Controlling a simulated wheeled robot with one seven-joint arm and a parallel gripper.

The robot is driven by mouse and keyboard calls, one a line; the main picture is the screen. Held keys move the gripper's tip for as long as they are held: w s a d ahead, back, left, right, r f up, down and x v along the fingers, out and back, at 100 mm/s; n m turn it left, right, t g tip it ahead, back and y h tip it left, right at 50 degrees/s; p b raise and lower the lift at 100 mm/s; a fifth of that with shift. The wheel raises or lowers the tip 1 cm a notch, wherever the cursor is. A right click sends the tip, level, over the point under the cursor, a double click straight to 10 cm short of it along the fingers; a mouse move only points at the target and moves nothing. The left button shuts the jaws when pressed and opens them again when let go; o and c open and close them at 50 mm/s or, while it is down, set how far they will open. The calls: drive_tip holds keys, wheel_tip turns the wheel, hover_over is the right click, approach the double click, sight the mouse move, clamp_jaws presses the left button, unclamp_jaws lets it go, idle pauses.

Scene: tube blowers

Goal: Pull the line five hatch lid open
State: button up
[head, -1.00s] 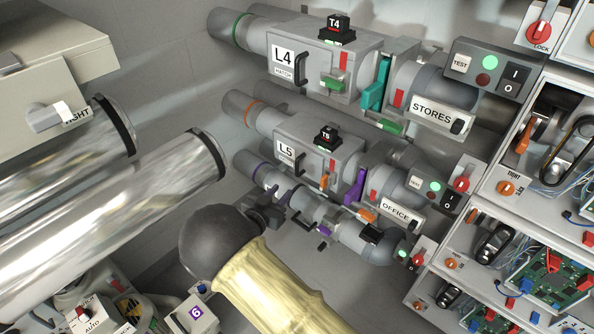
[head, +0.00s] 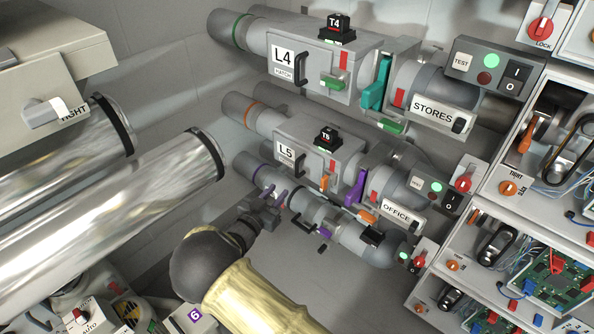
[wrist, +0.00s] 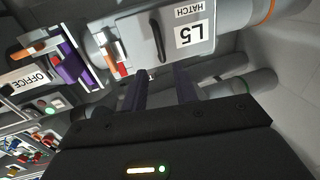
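The line five hatch box (head: 335,157) is a grey housing on the middle pipe, with an "L5" label (head: 286,152) and a black handle (head: 301,163). Its lid looks closed. In the wrist view the lid (wrist: 176,50) is upside down, with the black handle (wrist: 157,40) just beyond my fingertips. My gripper (wrist: 160,72) is open and empty, with its two dark fingers apart and pointing at the lid. In the head view my gripper (head: 275,191) is below and left of the L5 handle, not visibly touching it.
An orange lever (head: 323,183) and a purple gate (head: 356,187) sit by the hatch. The L4 line (head: 318,65) runs above and a smaller pipe (head: 325,222) below. Large shiny tubes (head: 120,215) fill the left; panels with electronics (head: 545,180) stand right.

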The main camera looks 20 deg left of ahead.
sight(296, 170)
drive_tip(key=w, duration=0.4)
drive_tip(key=w+d+b, duration=0.1)
drive_tip(key=w, duration=0.3)
drive_tip(key=w+d, duration=0.1)
drive_tip(key=w, duration=0.3)
drive_tip(key=shift+d+b, duration=0.2)
drive_tip(key=shift+b, duration=0.2)
drive_tip(key=shift+c, duration=0.4)
clamp_jaws()
